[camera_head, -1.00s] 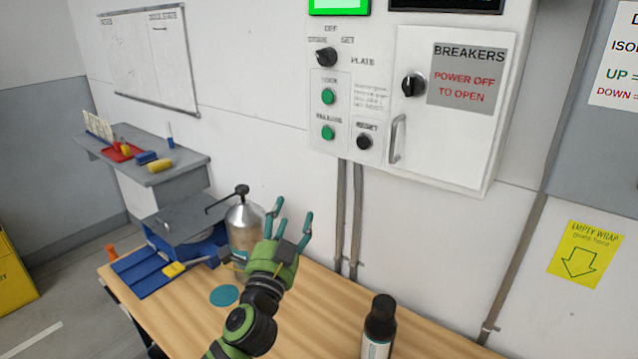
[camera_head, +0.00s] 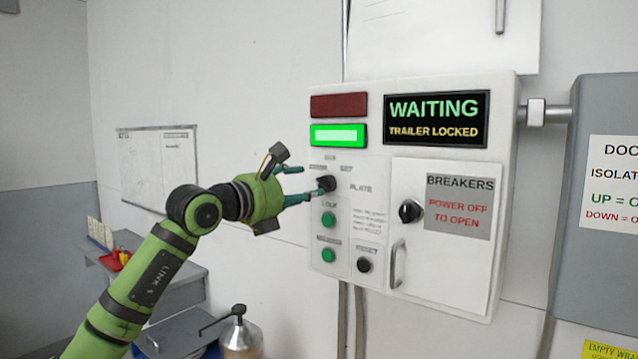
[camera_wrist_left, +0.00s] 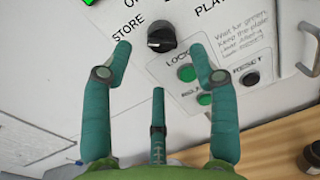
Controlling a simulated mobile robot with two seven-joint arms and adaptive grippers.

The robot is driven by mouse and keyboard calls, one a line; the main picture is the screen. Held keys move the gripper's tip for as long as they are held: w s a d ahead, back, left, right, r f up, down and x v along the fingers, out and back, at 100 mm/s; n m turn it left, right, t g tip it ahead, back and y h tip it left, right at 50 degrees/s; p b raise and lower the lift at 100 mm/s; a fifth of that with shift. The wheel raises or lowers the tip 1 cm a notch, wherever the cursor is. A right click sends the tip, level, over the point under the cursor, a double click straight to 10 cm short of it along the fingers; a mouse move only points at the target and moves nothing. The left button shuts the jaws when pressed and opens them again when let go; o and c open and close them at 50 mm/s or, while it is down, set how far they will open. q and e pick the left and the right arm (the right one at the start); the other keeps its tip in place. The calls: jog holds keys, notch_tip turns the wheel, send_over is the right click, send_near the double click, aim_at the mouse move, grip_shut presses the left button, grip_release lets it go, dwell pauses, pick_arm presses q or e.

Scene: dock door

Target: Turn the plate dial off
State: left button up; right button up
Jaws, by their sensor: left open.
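The plate dial (camera_head: 326,184) is a black knob on the white control box, under the lit green lamp and left of the word PLATE. In the left wrist view the plate dial (camera_wrist_left: 161,36) lies just beyond and between the spread fingertips, with STORE lettering at its left. My left gripper (camera_head: 296,184) is open, its teal fingers reaching toward the dial from the left. In the left wrist view the left gripper (camera_wrist_left: 160,55) shows nothing between its fingers. Whether a fingertip touches the dial I cannot tell. My right gripper is not in view.
Green buttons (camera_head: 328,219) sit below the dial, with a black knob (camera_head: 364,265) lower right. The breaker door (camera_head: 440,235) has its own knob (camera_head: 410,211) and handle. A screen (camera_head: 436,118) reads WAITING, TRAILER LOCKED. A metal canister (camera_head: 240,335) stands below.

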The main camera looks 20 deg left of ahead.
aim_at(320, 186)
pick_arm(q)
jog(key=p+x, duration=0.2)
jog(key=x, duration=0.2)
jog(key=shift+w+d+r, duration=0.1)
jog(key=shift+w+d, duration=0.1)
jog(key=shift+d, duration=0.05)
jog(key=shift+w+d+p, duration=0.25)
jog(key=shift+w+p, duration=0.25)
jog(key=shift+w, duration=0.1)
jog(key=shift+f, duration=0.2)
jog(key=c, duration=1.2)
